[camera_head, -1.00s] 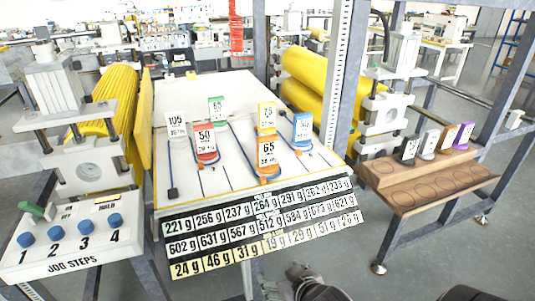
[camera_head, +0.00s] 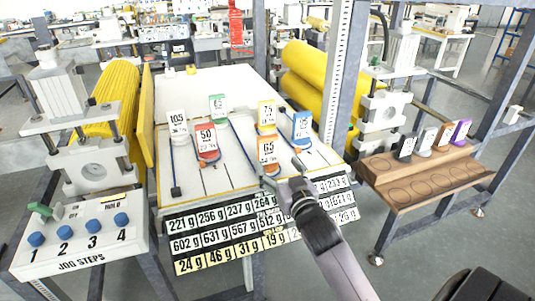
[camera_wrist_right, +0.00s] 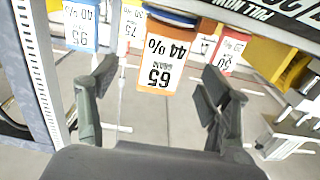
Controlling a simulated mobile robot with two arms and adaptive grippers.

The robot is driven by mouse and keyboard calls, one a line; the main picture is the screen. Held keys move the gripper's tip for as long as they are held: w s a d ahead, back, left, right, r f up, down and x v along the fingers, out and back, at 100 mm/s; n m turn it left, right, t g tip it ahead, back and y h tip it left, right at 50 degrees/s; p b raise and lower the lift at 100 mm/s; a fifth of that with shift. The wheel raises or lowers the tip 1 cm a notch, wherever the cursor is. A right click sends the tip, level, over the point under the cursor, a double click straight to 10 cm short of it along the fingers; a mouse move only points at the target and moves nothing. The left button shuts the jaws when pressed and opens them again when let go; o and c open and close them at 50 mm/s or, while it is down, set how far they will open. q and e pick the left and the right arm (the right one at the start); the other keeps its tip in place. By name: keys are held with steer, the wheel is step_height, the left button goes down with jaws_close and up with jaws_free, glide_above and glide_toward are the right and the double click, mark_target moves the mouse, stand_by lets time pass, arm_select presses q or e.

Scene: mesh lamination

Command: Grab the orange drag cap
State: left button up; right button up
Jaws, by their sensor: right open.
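An orange cap (camera_head: 267,150) with a white tag reading 65 stands upright near the front of the white board (camera_head: 223,183). In the right wrist view the orange cap (camera_wrist_right: 156,62) appears upside down, beyond the fingers and between them in the picture. My right gripper (camera_head: 283,175) is open and empty at the board's front edge, just in front of the orange cap and not visibly touching it. It also shows in the right wrist view (camera_wrist_right: 157,88). My left gripper is not in view.
Other tagged caps stand nearby: red (camera_head: 207,142), yellow (camera_head: 267,117), blue (camera_head: 302,130), green (camera_head: 218,108) and white (camera_head: 179,130). Yellow rollers (camera_head: 316,82) flank the board.

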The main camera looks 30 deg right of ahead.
mark_target(269, 156)
steer(key=shift+x, duration=0.8)
steer(key=x, duration=0.1)
steer(key=p+x, duration=0.1)
steer(key=x, duration=0.1)
steer(key=p+x, duration=0.1)
steer(key=shift+w+a, duration=0.25)
steer(key=shift+w, duration=0.2)
steer(key=shift+w+d+f, duration=0.1)
steer(key=shift+w+f, duration=0.05)
steer(key=shift+w, duration=0.2)
steer(key=shift+s, duration=0.1)
steer(key=shift+c, duration=0.8)
steer(key=c, duration=1.5)
jaws_close()
steer(key=shift+r, duration=0.2)
